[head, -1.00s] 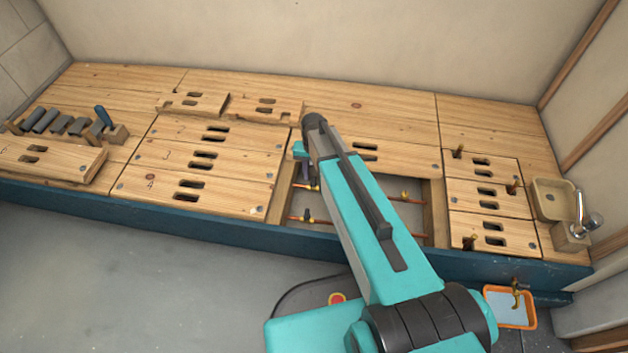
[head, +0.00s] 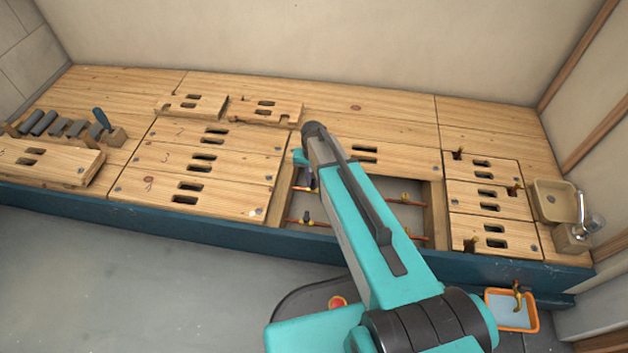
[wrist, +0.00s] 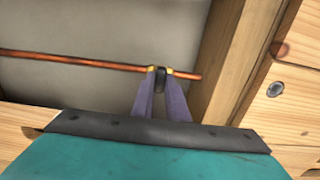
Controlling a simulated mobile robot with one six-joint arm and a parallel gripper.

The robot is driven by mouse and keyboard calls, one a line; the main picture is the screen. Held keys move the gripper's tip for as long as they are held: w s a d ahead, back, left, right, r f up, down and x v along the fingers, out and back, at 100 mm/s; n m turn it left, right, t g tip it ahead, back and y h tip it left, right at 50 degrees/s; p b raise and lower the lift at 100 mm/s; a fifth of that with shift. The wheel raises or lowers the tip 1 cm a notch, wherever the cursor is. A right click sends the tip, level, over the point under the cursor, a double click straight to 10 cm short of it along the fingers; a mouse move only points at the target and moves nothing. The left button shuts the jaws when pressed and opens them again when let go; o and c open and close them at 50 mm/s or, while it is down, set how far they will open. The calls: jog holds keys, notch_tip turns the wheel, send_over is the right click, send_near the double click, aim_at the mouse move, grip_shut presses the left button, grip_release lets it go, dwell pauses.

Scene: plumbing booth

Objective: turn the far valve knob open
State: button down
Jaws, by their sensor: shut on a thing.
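The open bay in the wooden deck holds two copper pipes with brass valve fittings. My gripper (wrist: 162,82) is shut on a small dark valve knob (wrist: 160,76) on a copper pipe (wrist: 80,62), with brass collars on both sides of the knob. In the head view my gripper (head: 308,180) reaches down at the left end of the far pipe (head: 390,201). My arm hides the middle of both pipes there. The knob's turn angle cannot be told. The near pipe (head: 293,221) runs closer to the deck's front edge.
The bay's wooden side beam (wrist: 220,60) stands close beside the gripped knob. Slotted deck boards (head: 200,160) lie left of the bay. A wooden block with a blue-handled tool (head: 102,118) is farther left. A basin (head: 553,198) and an orange tray (head: 511,311) are at right.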

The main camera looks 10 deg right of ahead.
jog(key=shift+r+n+p, duration=0.1)
jog(key=shift+n+p, duration=0.3)
jog(key=shift+p, duration=0.2)
jog(key=n+p, duration=0.3)
jog(key=shift+r+p, duration=0.15)
jog(key=shift+p, duration=0.25)
jog(key=n+p, duration=0.3)
jog(key=n, duration=0.1)
jog(key=n+p, duration=0.3)
jog(key=n, duration=0.2)
jog(key=shift+n+p, duration=0.3)
jog(key=shift+p, duration=0.05)
jog(key=n, duration=0.1)
jog(key=n+p, duration=0.1)
jog(key=n, duration=0.2)
jog(key=shift+s+f+p, duration=0.1)
jog(key=shift+f+p, duration=0.15)
jog(key=shift+p, duration=0.15)
jog(key=shift+a+n, duration=0.1)
jog(key=shift+n, duration=0.3)
jog(key=c, duration=1.7)
grip_release()
jog(key=shift+c, duration=0.2)
